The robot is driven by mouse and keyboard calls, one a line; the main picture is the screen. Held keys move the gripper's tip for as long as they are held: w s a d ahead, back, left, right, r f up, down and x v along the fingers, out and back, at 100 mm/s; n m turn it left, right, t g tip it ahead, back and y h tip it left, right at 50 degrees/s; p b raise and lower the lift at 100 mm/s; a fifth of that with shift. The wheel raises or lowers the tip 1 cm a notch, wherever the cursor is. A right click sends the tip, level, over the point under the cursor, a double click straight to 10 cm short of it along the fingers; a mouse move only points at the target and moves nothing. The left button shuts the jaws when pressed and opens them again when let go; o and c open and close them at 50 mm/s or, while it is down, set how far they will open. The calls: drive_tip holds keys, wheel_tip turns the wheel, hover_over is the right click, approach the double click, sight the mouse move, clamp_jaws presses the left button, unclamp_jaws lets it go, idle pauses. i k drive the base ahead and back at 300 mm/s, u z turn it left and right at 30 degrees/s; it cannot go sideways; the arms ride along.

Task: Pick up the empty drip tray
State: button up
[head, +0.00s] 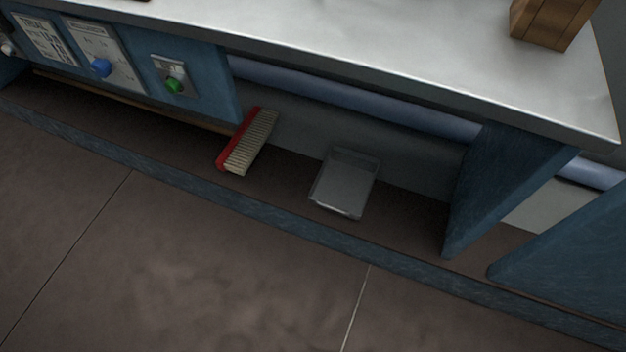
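A shallow grey metal tray (342,188), which looks like the drip tray, lies on the dark floor of the recess under the bench. Nothing shows inside it. Its front edge is toward me, and its back end is in the shade near the rear wall. My gripper is not in the head view.
A red-backed brush (248,141) with pale bristles lies left of the tray. The grey worktop (400,50) overhangs the recess, and a blue upright panel (508,185) stands to its right. A raised blue kerb (300,232) runs along the front. The tiled floor is clear.

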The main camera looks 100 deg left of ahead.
sight(342, 189)
drive_tip(key=u, duration=3.1)
